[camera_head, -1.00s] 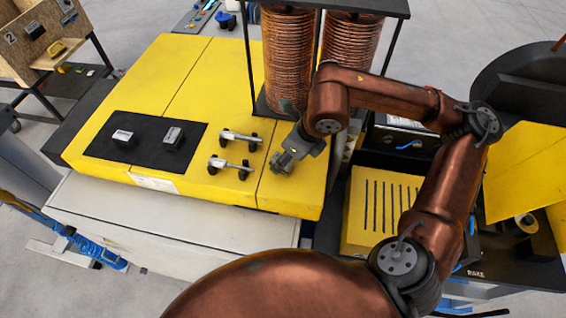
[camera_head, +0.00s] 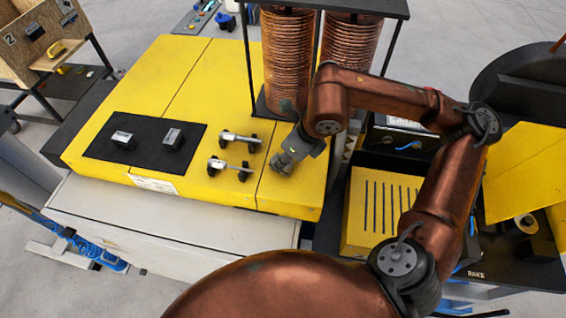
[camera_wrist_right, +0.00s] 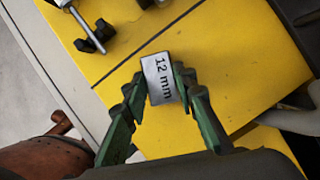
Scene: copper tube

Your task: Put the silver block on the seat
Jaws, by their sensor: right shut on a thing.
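The silver block (camera_wrist_right: 162,78), with "12 mm" on its face, is between the fingers of my right gripper (camera_wrist_right: 160,88) in the right wrist view. The fingers are shut on it from both sides. In the head view my right gripper (camera_head: 283,162) is at the front right part of the yellow bench top (camera_head: 150,75), right of two silver-rod clamps with black knobs (camera_head: 240,138). The block is mostly hidden by the gripper there. I cannot tell whether it touches the yellow surface. I cannot tell for sure which part is the seat. My left gripper is out of view.
A black mat (camera_head: 100,152) with two silver-topped blocks (camera_head: 173,138) lies left of the clamps. Copper tube coils (camera_head: 287,60) in a black frame stand behind my gripper. A slotted yellow box (camera_head: 360,230) is at right. A pale ledge (camera_head: 150,220) runs along the front.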

